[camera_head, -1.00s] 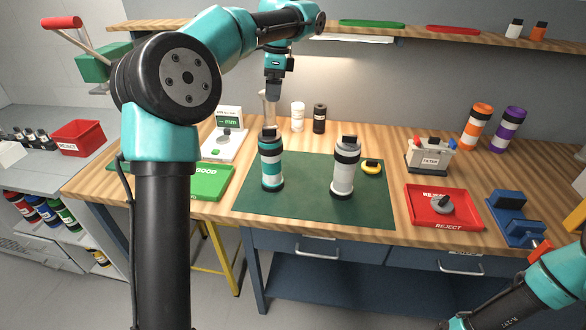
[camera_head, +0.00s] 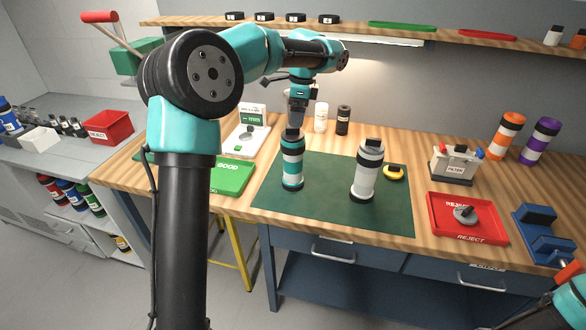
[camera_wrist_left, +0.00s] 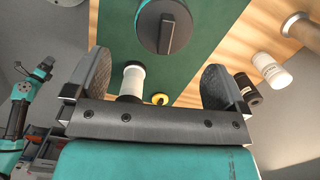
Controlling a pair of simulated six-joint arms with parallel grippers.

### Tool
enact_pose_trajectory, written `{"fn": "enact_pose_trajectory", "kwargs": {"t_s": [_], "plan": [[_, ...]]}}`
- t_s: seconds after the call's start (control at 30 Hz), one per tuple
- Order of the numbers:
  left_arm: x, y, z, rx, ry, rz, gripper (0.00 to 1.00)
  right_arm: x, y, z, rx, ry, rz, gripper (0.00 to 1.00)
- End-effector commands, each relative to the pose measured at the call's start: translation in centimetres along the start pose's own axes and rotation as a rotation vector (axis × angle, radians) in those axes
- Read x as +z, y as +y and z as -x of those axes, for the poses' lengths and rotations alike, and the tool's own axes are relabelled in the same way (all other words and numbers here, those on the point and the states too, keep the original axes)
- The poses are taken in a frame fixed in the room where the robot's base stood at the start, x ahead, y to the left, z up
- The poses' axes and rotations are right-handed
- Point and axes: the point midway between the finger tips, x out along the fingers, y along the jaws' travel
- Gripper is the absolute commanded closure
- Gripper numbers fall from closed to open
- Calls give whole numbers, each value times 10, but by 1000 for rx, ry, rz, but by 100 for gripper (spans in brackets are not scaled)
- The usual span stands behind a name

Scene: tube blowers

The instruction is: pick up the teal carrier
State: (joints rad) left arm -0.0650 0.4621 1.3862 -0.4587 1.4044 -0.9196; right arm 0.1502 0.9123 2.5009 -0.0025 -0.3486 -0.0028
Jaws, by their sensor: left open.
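The teal carrier (camera_head: 291,170), a teal and white banded cylinder with a dark cap, stands upright on the green mat (camera_head: 327,215). My left gripper (camera_head: 295,123) is directly above it, pointing down. In the left wrist view the carrier's dark round cap with its raised bar (camera_wrist_left: 166,30) lies ahead of the two spread fingers of my left gripper (camera_wrist_left: 158,70). The gripper is open and empty; I see no finger contact with the cap. The carrier's body is hidden below its cap there. My right gripper is out of view.
A green tray (camera_head: 232,178) is left and a red reject tray (camera_head: 468,234) right. White (camera_head: 321,117) and black (camera_head: 343,119) bottles stand behind.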

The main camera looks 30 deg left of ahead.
Motion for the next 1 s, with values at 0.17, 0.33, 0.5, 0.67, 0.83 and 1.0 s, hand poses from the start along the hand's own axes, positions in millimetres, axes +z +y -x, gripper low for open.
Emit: {"fn": "enact_pose_trajectory", "kwargs": {"t_s": [0.17,0.33,0.5,0.67,0.83,1.0], "plan": [[0,0,-29,2,-2,1,0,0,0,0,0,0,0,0],[0,0,-39,1,-1,1,0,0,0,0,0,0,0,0],[0,0,-39,0,0,1,0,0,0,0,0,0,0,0],[0,0,-41,1,-1,1,0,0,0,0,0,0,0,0],[0,-2,-56,3,-1,1,0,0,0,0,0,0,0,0],[0,-4,-79,2,-1,0,0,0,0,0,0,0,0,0]]}}
